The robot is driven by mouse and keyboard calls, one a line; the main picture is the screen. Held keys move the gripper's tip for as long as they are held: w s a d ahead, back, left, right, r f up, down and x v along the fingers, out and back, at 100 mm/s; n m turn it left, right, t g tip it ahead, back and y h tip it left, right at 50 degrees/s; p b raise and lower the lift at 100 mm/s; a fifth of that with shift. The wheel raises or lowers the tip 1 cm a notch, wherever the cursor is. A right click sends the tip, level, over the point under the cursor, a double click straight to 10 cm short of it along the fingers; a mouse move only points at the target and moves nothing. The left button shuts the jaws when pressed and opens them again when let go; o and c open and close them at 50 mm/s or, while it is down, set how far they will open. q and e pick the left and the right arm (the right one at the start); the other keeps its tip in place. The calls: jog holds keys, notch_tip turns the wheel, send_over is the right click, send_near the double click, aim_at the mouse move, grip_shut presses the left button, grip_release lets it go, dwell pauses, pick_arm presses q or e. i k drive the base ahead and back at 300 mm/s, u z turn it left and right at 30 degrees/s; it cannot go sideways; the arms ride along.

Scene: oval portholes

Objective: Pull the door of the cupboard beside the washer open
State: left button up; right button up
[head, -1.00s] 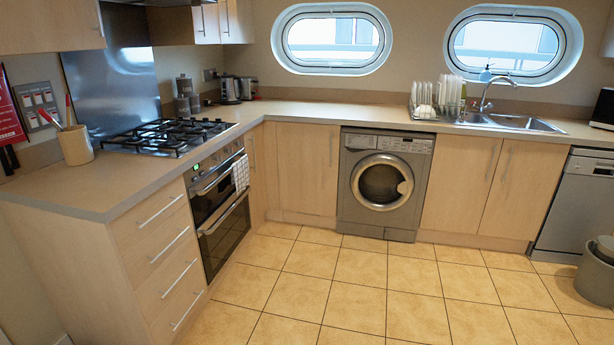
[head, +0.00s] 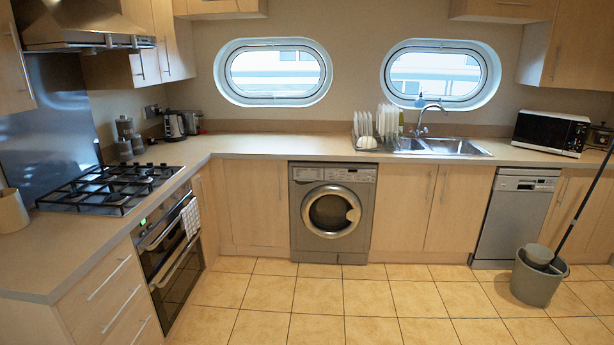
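The silver washer (head: 332,212) stands under the counter in the middle of the head view, its round door shut. A pale wood cupboard door (head: 252,205) is directly left of the washer, shut, with a vertical bar handle (head: 280,190) near its right edge. Right of the washer is a pair of shut cupboard doors, the left one (head: 402,208) and the right one (head: 460,208), with handles close to where they meet. Neither of my grippers shows in the view.
The tiled floor (head: 345,300) before the washer is clear. An oven (head: 170,255) and drawers (head: 105,300) run along the left. A dishwasher (head: 515,220) and a grey bucket (head: 538,280) with a mop (head: 590,195) stand at the right.

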aim_at(258, 191)
jog(key=u, duration=0.1)
jog(key=i, duration=1.75)
jog(key=u, duration=0.55)
jog(key=i, duration=2.1)
jog(key=u, duration=0.3)
